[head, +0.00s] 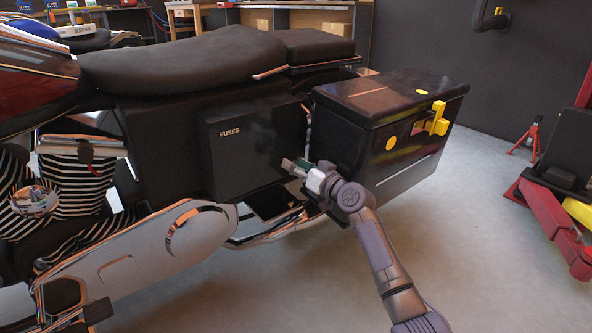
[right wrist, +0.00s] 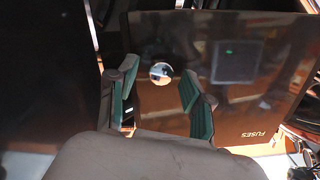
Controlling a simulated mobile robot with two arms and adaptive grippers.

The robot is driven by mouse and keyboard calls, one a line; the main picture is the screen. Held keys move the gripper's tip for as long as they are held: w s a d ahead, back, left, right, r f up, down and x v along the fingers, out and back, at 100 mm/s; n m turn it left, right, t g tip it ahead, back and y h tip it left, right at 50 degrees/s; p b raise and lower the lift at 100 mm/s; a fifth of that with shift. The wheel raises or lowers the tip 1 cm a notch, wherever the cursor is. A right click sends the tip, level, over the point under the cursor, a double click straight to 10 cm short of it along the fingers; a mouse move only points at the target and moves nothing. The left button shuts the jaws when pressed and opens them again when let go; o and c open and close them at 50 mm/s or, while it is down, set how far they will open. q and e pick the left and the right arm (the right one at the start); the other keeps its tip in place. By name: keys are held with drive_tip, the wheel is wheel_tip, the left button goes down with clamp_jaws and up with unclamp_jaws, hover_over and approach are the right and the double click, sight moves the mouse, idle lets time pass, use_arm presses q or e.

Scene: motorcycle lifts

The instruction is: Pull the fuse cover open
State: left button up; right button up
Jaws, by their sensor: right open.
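The fuse cover (head: 228,160) is a dark panel marked FUSES on the motorcycle's side, below the seat. It looks closed in the head view. My right gripper (head: 288,164) is at the cover's right edge, its fingers pointing left. In the right wrist view, the glossy cover (right wrist: 265,85) fills the right half, its label upside down. A round shiny knob (right wrist: 161,72) shows between the open, green-padded fingers of my right gripper (right wrist: 158,84). I cannot tell whether the fingers touch it. My left gripper is out of view.
A black side case (head: 385,130) with yellow latches sits just right of my right gripper. The black seat (head: 180,55) is above the cover, and chrome pipes run below. A red lift (head: 555,215) and red stand (head: 527,137) are at right. The floor between is clear.

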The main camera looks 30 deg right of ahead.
drive_tip(key=shift+w, duration=0.35)
clamp_jaws()
